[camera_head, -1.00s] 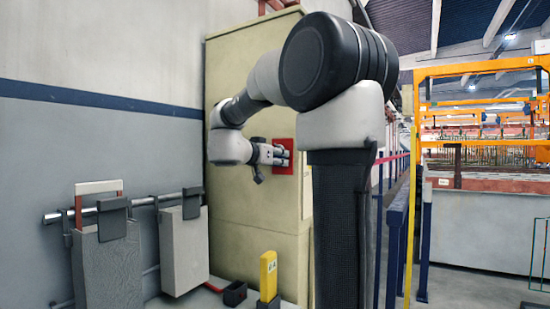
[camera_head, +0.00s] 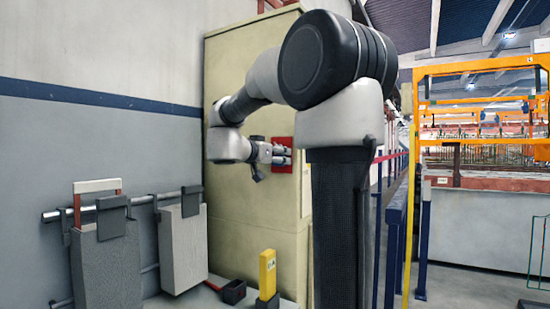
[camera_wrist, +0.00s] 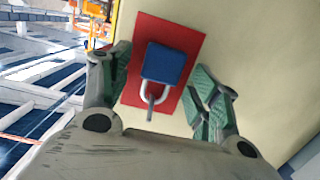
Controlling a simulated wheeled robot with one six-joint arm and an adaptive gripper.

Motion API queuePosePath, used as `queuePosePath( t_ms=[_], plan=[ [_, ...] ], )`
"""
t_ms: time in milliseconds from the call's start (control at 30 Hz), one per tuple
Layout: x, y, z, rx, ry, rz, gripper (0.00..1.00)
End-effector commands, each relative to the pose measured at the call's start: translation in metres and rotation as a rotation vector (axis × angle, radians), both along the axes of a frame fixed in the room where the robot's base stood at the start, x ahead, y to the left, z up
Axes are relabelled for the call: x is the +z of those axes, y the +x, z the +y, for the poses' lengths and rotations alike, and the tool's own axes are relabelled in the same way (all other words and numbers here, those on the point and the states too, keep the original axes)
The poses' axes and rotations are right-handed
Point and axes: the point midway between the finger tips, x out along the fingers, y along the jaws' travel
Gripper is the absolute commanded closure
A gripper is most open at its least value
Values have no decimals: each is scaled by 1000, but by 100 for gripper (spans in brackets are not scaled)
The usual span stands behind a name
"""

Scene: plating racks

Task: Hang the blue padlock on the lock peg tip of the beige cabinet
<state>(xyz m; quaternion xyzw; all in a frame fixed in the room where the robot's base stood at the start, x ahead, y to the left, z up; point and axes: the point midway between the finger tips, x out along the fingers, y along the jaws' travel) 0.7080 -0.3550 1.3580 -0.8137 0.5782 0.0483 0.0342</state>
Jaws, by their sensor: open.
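The blue padlock (camera_wrist: 166,63) shows in the wrist view in front of a red panel (camera_wrist: 150,30) on the beige cabinet (camera_head: 250,210). Its pale shackle points toward the bottom of the picture. A grey lock peg (camera_wrist: 151,97) shows at the shackle and appears to pass through its loop. My gripper (camera_wrist: 162,74) is open, with one green-padded finger on each side of the padlock and visible gaps to both. In the head view my gripper (camera_head: 272,155) is at the red panel (camera_head: 283,155), and the padlock cannot be made out there.
Two grey boxes (camera_head: 105,265) hang from a rail on the left wall. A yellow block (camera_head: 267,272) and a small dark box (camera_head: 233,291) stand low in front of the cabinet. Blue railings (camera_head: 397,240) run right of my arm.

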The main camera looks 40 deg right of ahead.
Motion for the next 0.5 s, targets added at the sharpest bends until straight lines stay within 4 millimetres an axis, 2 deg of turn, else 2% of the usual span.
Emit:
queuePosePath(
  t_ms=[167, 500],
  plan=[
    [3, -5, 17, 4, -1, -1, 38],
    [11, -29, 87, 5, 1, -1, 38]
  ],
)
